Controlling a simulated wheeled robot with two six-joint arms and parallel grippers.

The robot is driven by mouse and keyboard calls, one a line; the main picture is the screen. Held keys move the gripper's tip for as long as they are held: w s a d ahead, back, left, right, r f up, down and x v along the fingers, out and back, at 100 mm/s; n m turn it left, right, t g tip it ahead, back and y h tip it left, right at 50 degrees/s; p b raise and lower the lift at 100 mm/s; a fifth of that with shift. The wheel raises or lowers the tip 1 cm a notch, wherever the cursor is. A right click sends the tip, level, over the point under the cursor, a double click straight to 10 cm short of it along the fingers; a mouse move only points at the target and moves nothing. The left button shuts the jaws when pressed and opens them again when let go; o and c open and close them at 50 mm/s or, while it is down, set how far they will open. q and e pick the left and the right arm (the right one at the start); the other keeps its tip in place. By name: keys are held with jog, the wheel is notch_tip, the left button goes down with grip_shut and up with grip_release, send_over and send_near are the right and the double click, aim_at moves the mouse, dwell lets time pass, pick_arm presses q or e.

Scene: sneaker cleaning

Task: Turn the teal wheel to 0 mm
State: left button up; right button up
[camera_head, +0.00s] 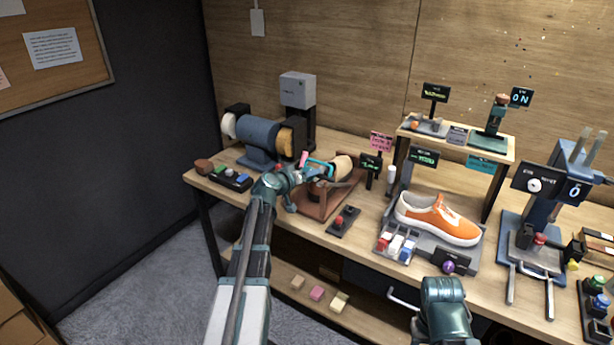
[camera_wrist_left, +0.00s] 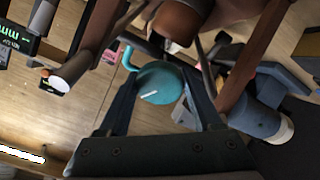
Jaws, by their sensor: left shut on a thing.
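The teal wheel (camera_wrist_left: 158,83) shows in the left wrist view as a round knob with a white mark and a curved teal handle. My left gripper (camera_wrist_left: 160,92) has its two dark fingers on either side of the wheel and is shut on it. In the head view my left arm reaches to the brown wooden stand (camera_head: 325,200) that carries the wheel. The gripper covers much of the wheel there. A small dark display (camera_head: 371,162) stands right of the stand; it also shows at the left edge of the wrist view (camera_wrist_left: 12,40), with "mm" but its number unclear.
A blue motor with buffing wheels (camera_head: 260,138) stands left of the stand. A small control box with a red knob (camera_head: 343,221) lies in front. An orange sneaker (camera_head: 438,218) sits on a grey holder to the right. My right arm is low at the bottom, its fingers unseen.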

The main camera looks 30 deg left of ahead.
pick_arm(q)
jog(key=n+y, duration=0.1)
jog(key=n, duration=0.5)
jog(key=shift+n+p, duration=0.3)
jog(key=shift+n, duration=0.2)
jog(key=o, duration=1.4)
jog(key=shift+c, duration=0.2)
jog(key=p+v, duration=0.5)
jog(key=v, duration=0.9)
jog(key=shift+d+r, duration=0.15)
jog(key=shift+d, duration=0.15)
jog(key=shift+w, duration=0.2)
